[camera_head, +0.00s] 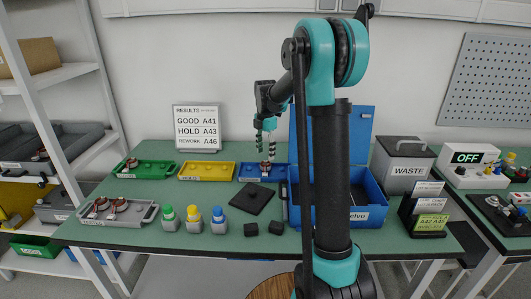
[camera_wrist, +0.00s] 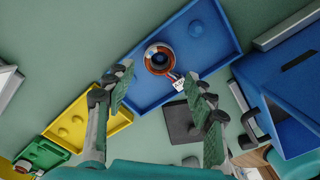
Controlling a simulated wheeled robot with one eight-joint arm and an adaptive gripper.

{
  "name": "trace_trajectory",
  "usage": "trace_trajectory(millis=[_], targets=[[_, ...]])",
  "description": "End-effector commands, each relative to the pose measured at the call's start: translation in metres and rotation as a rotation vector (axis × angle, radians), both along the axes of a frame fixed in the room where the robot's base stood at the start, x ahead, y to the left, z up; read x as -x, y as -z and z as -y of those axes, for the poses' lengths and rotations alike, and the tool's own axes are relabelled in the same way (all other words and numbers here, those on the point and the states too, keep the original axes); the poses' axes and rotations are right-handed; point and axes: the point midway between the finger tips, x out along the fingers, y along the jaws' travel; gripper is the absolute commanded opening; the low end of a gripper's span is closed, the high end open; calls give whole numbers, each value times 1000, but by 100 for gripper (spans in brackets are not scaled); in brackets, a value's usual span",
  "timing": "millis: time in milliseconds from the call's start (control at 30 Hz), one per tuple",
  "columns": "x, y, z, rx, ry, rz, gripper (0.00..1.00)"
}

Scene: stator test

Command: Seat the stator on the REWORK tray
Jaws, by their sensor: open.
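The stator (camera_wrist: 160,59), a copper-coloured ring with a dark bore and a white tag (camera_wrist: 178,84), stands on the blue tray (camera_wrist: 142,98), on its left part in the wrist view. A round blue peg (camera_wrist: 195,29) on the tray is bare. In the head view the blue tray (camera_head: 246,172) is at the back of the table. My gripper (camera_wrist: 162,90) is open, its fingers apart and empty, above the tray with the stator beyond the fingertips. In the head view my gripper (camera_head: 266,150) hangs over that tray. The tray's label is too small to read.
A yellow tray (camera_head: 206,171) and a green tray (camera_head: 146,169) with a stator stand to the left. A grey tray (camera_head: 100,218) holds stators. A results sign (camera_head: 197,128) lists REWORK A46. A blue box (camera_head: 365,220) and WASTE bin (camera_head: 404,160) stand right.

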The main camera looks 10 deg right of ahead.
Motion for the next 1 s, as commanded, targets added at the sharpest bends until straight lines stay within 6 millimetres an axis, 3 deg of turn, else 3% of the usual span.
trace_trajectory(millis=[133,300,667,833,1000], targets=[[0,0,0,0,0,0,57],[0,0,0,0,0,0,78],[0,-2,0,0,0,0,78],[0,-22,0,0,0,0,78],[0,-57,0,0,0,0,78]])
